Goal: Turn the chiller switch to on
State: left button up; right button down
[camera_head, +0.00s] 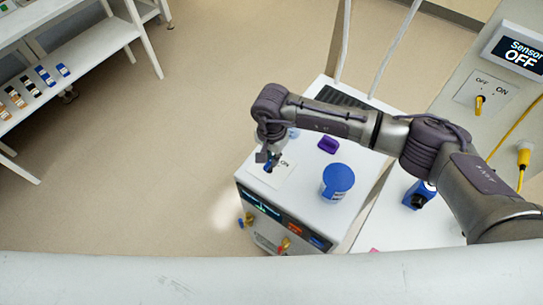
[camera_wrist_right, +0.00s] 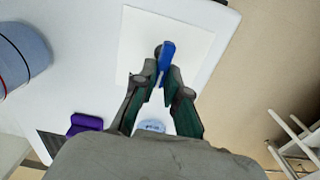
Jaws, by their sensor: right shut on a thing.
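The chiller (camera_head: 306,205) is a white box with a dark front panel, in the middle of the head view. On its top is a white switch plate (camera_head: 284,174) with a blue switch lever (camera_head: 268,169). My right gripper (camera_head: 266,161) reaches down over the plate. In the right wrist view the fingertips of my right gripper (camera_wrist_right: 158,78) are closed around the blue lever (camera_wrist_right: 167,57), which stands out from the white plate (camera_wrist_right: 193,42). The plate's markings are mostly hidden, so I cannot read the lever's setting. My left gripper is not in view.
A blue-lidded tub (camera_head: 338,181) and a purple object (camera_head: 328,145) stand on the chiller top near my right arm. At right is a sensor display (camera_head: 519,55) reading OFF, above a yellow switch (camera_head: 479,103). A shelf (camera_head: 75,60) stands at the upper left.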

jog(key=m+b, duration=0.3)
jog(key=shift+d+f, duration=0.15)
jog(key=shift+s+d+m+b, duration=0.1)
jog(key=shift+s+m+b, duration=0.05)
jog(key=shift+m+b, duration=1.1)
jog(key=shift+m, duration=0.25)
jog(key=c, duration=1.2)
grip_release()
jog(key=shift+r, duration=0.4)
notch_tip(320, 180, up, 12)
jog(key=shift+f, duration=0.25)
